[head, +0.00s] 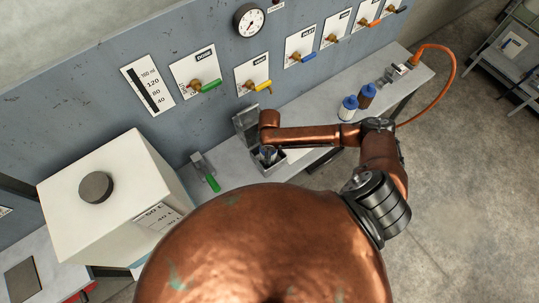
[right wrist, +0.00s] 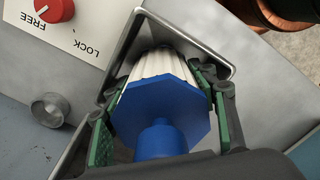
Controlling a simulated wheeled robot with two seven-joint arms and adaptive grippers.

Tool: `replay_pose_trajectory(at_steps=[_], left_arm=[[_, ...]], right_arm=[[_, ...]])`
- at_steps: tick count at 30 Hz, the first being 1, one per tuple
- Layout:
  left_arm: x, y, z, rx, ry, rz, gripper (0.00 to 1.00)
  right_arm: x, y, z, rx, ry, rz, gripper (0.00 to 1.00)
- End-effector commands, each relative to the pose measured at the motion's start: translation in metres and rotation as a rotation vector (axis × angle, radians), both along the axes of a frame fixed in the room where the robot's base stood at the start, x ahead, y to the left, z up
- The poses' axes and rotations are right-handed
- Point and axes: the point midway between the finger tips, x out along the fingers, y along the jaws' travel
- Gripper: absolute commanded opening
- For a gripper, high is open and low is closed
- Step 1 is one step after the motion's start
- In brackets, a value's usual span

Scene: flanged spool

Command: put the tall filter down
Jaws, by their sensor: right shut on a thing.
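My right gripper (right wrist: 158,90) is shut on a filter (right wrist: 160,105) with a blue eight-sided cap, a blue stub and a white pleated body. Its green pads press on either side of it, and the filter's far end is hidden. A grey metal box rim (right wrist: 205,45) lies around and beyond the filter; I cannot tell whether the filter touches the bottom. In the head view my right gripper (head: 268,154) is at an open metal box (head: 281,167) with a raised lid (head: 243,121), mostly covering the filter. My left gripper is not in view.
A white blue-capped canister (head: 348,109) and a brown one (head: 367,97) stand farther right on the bench. A panel with a red knob (right wrist: 53,10) is beside the box. The bench (head: 322,119) has clear room.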

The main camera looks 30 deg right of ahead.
Motion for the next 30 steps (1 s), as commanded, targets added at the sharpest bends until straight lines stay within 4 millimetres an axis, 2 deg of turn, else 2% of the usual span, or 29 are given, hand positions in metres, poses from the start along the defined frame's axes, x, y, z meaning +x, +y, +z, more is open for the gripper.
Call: replay_pose_trajectory(at_steps=[4,15,16,23,30], left_arm=[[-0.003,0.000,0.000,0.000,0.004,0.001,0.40],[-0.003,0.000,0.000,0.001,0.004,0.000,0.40],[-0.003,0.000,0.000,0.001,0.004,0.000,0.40],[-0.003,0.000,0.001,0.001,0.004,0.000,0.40],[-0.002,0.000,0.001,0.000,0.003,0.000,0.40]], right_arm=[[0.000,0.000,-0.019,0.001,-0.001,-0.001,0.22],[0.000,0.000,-0.023,0.000,0.000,-0.002,0.22],[0.000,0.000,-0.023,0.000,0.000,-0.001,0.55],[0.000,0.000,-0.022,0.000,0.000,-0.001,0.70],[0.000,0.000,-0.022,0.000,0.000,-0.001,0.70]])
